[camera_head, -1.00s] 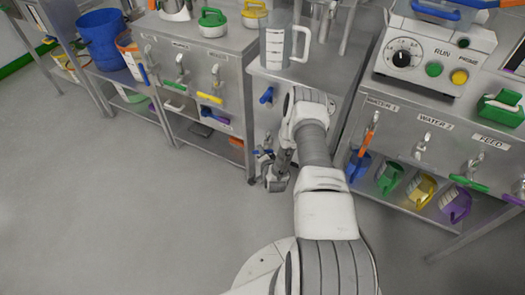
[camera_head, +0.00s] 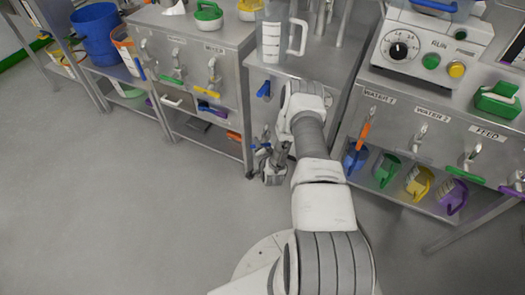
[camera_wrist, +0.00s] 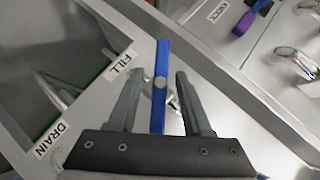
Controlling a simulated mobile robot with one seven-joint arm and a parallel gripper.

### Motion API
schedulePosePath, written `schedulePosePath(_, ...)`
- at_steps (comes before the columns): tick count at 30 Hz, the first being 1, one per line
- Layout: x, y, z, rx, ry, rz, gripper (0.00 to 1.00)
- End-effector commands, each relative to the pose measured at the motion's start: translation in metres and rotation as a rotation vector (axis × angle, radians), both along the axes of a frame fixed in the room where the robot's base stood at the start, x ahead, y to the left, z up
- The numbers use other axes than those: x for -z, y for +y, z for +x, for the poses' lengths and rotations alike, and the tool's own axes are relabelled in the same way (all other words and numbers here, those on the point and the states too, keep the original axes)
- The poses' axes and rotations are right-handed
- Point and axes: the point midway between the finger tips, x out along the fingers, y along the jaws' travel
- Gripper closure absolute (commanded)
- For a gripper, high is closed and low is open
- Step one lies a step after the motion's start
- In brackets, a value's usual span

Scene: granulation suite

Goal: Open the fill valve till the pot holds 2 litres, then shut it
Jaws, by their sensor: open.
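In the wrist view a straight blue lever (camera_wrist: 161,75) stands beside the FILL label (camera_wrist: 121,65). It lies between the two fingers of my gripper (camera_wrist: 156,92), which are open, with a visible gap on each side. The DRAIN label (camera_wrist: 51,139) is at lower left. In the head view my gripper (camera_head: 270,165) is low in front of the middle steel cabinet (camera_head: 262,112), and my arm hides part of that front. A clear jug with a white handle (camera_head: 272,38) stands on top. I cannot tell whether it is the pot, and no liquid level is readable.
Another blue lever (camera_head: 263,89) is on the cabinet front above my gripper. A right-hand bench has WATER 1, WATER 2 and FEED taps, with coloured jugs (camera_head: 420,182) below. A left bench has more taps. The grey floor (camera_head: 130,215) at left is clear.

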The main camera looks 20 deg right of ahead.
Motion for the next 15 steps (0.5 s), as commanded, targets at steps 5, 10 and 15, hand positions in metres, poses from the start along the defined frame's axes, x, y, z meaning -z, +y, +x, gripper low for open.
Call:
schedulePosePath(5,-0.013,0.004,-0.021,0.001,0.003,0.0,0.5)
schedulePosePath(10,-0.031,0.013,-0.058,0.0,0.004,0.002,0.5)
schedulePosePath(15,-0.048,0.022,-0.095,0.0,0.005,0.001,0.5)
